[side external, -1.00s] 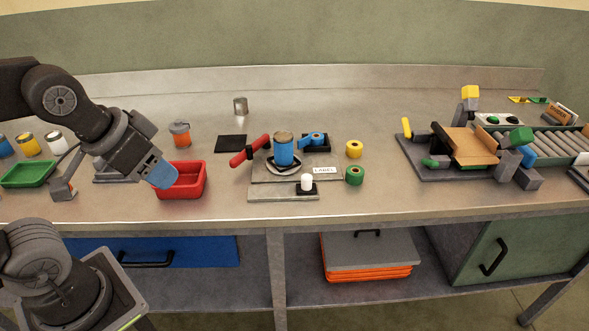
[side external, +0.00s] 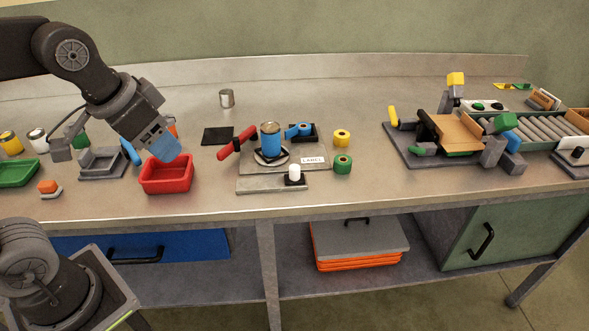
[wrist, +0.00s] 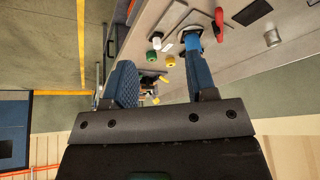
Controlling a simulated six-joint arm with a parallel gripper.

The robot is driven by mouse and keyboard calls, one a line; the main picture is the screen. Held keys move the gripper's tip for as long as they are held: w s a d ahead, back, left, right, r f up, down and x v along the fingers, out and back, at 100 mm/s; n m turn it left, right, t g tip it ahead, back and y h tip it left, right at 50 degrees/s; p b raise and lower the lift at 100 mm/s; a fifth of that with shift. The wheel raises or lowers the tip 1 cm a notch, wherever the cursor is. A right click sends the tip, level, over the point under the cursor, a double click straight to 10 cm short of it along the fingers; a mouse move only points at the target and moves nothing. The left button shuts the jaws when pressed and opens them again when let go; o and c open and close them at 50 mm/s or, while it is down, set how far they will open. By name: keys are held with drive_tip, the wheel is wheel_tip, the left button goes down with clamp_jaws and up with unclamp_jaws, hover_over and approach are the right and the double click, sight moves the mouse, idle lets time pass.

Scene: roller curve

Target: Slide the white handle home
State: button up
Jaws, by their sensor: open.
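The white handle (side external: 294,172) stands upright on a small black block at the front of a grey label station (side external: 262,184). It also shows in the wrist view (wrist: 156,43), beyond my fingers. A blue can (side external: 270,137) stands on the station behind the handle, beside a red lever (side external: 237,143). My gripper (side external: 163,144), with blue fingers, is raised above and behind the red bin, well left of the handle. The wrist view shows the two fingers (wrist: 160,82) spread apart with nothing held between them.
A roller conveyor fixture (side external: 450,140) is farther right. The bench front between bin and station is narrow but clear.

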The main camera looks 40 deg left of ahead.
drive_tip(key=w+d+r+m+g, duration=0.2)
drive_tip(key=w+m, duration=0.2)
drive_tip(key=w, duration=0.9)
drive_tip(key=m+g, duration=0.3)
drive_tip(key=m, duration=0.1)
hover_over(295, 166)
wheel_tip(295, 166, down, 8)
wheel_tip(295, 166, down, 14)
drive_tip(key=shift+s+r, duration=0.15)
drive_tip(key=shift+r, duration=0.1)
clamp_jaws()
